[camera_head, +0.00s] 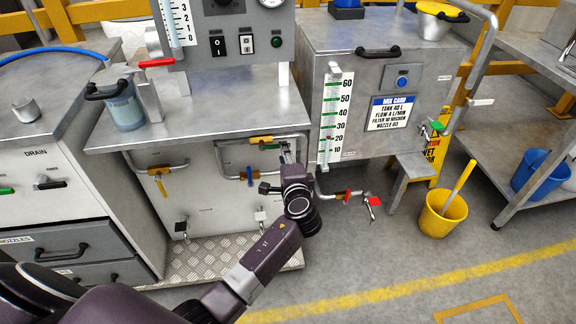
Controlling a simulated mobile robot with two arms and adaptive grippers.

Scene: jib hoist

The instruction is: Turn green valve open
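Green-marked fittings show in several places. One is a small green part (269,146) on the pipe under the middle counter, beside a yellow handle (261,139). Another is a green-handled tap (436,126) on the right side of the mix tank. A green handle (6,190) sits at the far left edge by the drain label. My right gripper is out of view.
A blue-handled valve (249,176) hangs left of my wrist. A red-handled valve (347,196) and a red-tagged tap (373,202) are below the tank (345,55). The counter edge (200,128) overhangs the pipes. A yellow bucket (443,214) stands on open floor at right.

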